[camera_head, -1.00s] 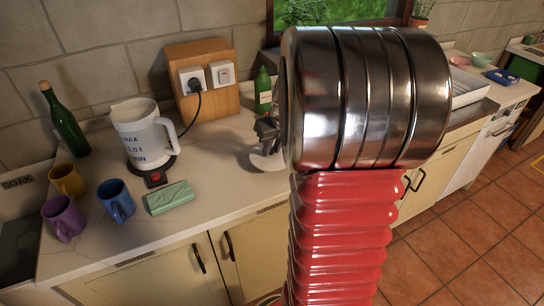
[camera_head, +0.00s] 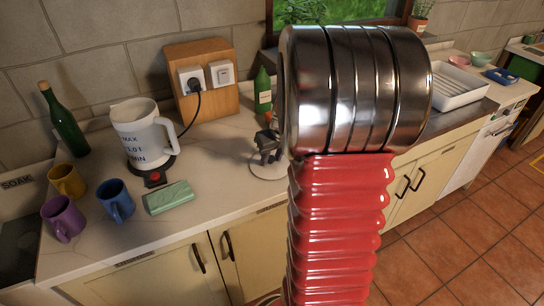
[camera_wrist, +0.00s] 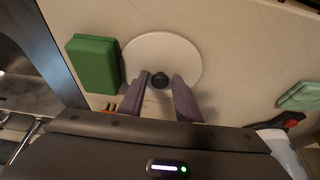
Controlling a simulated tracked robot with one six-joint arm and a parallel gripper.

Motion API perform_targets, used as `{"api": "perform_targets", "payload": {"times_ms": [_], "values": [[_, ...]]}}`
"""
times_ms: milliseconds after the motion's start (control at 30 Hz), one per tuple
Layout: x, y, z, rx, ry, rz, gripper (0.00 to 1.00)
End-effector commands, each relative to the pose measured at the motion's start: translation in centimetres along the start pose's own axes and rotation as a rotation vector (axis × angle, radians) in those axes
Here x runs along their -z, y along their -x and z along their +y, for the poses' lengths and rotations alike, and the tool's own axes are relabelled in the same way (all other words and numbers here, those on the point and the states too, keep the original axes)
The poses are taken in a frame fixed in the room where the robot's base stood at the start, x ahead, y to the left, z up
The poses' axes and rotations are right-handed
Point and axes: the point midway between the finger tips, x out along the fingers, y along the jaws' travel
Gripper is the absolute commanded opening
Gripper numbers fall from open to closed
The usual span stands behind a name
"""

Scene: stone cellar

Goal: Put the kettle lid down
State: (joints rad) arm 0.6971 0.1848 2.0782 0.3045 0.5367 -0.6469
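The kettle lid (camera_wrist: 184,52) is a white disc with a small black knob (camera_wrist: 160,80). It lies flat on the counter in the wrist view, and its edge also shows in the head view (camera_head: 262,172). My gripper (camera_wrist: 160,77) is open around the knob, with a small gap on each side. In the head view my gripper (camera_head: 268,143) is just above the lid, partly hidden by my arm. The white kettle (camera_head: 142,138) stands upright on its dark base to the left; its handle faces right.
A pale green block (camera_head: 168,198) lies left of the lid. A green box (camera_wrist: 92,64) lies close beside it in the wrist view. Purple (camera_head: 63,219), blue (camera_head: 116,200) and yellow (camera_head: 67,181) mugs stand at the left. A green bottle (camera_head: 263,92) stands behind.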

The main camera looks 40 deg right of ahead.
Motion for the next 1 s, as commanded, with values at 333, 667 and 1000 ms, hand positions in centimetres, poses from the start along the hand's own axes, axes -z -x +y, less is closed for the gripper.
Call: {"api": "perform_targets", "payload": {"times_ms": [333, 667, 1000], "values": [[0.1, 0.0, 0.0, 0.001, 0.001, 0.000, 0.39], [0.2, 2.3, 0.0, 0.000, 0.002, 0.003, 0.39], [0.2, 7.4, 0.0, -0.002, 0.002, 0.004, 0.39]]}}
